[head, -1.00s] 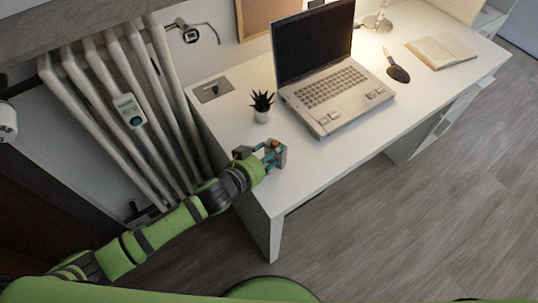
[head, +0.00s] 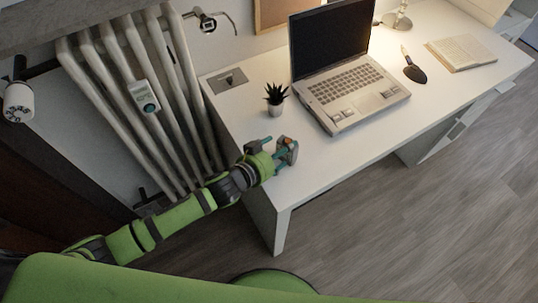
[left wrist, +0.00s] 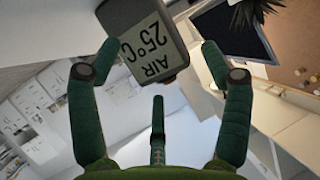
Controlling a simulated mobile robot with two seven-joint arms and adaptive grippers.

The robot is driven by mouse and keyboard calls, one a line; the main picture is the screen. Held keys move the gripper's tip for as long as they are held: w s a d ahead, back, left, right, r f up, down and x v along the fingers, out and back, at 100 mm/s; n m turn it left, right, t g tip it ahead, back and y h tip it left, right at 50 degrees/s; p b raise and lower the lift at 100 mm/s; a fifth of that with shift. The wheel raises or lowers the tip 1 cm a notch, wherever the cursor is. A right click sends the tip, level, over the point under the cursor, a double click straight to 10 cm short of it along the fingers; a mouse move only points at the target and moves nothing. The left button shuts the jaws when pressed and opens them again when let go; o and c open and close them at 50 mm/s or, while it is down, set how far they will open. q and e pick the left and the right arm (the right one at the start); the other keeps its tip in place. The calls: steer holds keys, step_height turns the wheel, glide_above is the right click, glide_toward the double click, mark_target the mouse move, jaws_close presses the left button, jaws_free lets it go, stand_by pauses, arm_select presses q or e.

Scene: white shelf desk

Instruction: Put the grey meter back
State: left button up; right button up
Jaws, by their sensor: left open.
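The grey meter (left wrist: 145,35), its screen reading "AIR 25°C", is just beyond my left gripper's fingertips in the left wrist view. In the head view the grey meter (head: 291,147) is small, at the front left edge of the desk, partly hidden by my fingers. My left gripper (head: 272,149) is open beside it. In the left wrist view the gripper's (left wrist: 158,62) green fingers are spread, with the meter's lower end between or just past the tips; I cannot tell whether they touch. My right gripper is not in view.
A radiator (head: 125,110) with a pale meter (head: 144,96) stands left. The desk front is clear.

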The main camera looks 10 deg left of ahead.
arm_select(q)
steer(key=v, duration=1.2)
steer(key=w+a+f+n+y, duration=0.1)
steer(key=a+f+y, duration=0.15)
steer(key=f, duration=0.35)
steer(key=w+a+f+y, duration=0.1)
steer(key=a+f, duration=0.2)
steer(key=f, duration=0.3)
steer(key=s+a+f+n+g+y, duration=0.15)
steer(key=s+a+f, duration=0.25)
steer(key=f, duration=0.5)
steer(key=s+a+f+n+g+y, duration=0.1)
steer(key=s+a+f+g, duration=0.3)
steer(key=f, duration=0.5)
steer(key=s+f+g, duration=0.1)
steer(key=s+f, duration=0.3)
steer(key=s, duration=0.4)
steer(key=s+f+n+g+y, duration=0.1)
steer(key=s+f, duration=0.3)
steer(key=s, duration=0.5)
steer(key=s+f+g, duration=0.2)
steer(key=s+f, duration=0.2)
steer(key=s, duration=0.5)
steer(key=shift+a+f+n+g, duration=0.2)
steer(key=shift+f+n+g, duration=0.1)
steer(key=shift+n+g, duration=0.05)
